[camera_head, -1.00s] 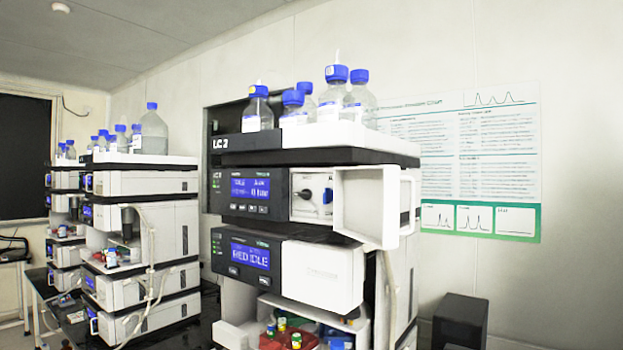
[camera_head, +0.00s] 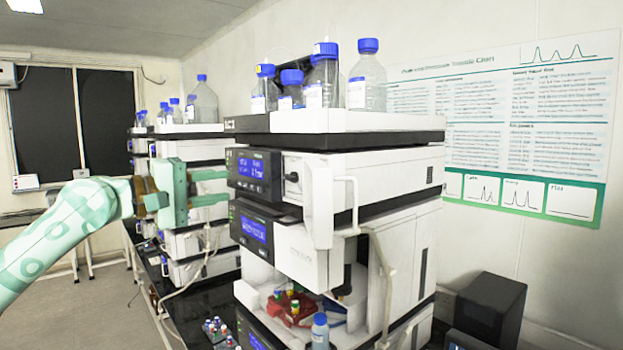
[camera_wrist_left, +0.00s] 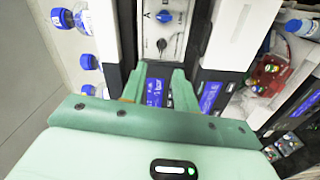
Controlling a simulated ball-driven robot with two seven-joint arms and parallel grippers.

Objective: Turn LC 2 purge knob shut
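The LC 2 stack (camera_head: 350,175) stands in the middle of the head view, its pump module's white door (camera_head: 322,200) swung open. A small black knob (camera_head: 291,177) sticks out of the pump front beside the display. In the left wrist view the black knob (camera_wrist_left: 162,45) is on a pale panel, near a blue round part (camera_wrist_left: 164,16). My left gripper (camera_head: 219,188) is in front of the pump display, to the left of the knob and apart from it. Its fingers (camera_wrist_left: 158,86) are spread with nothing between them. My right gripper is not in view.
Blue-capped bottles (camera_head: 367,80) stand on top of the stack. The open door (camera_wrist_left: 235,40) lies right of the knob in the wrist view. Tubing (camera_head: 383,270) hangs at the stack's lower right. A black box (camera_head: 490,308) stands to the right. Another stack is behind my gripper.

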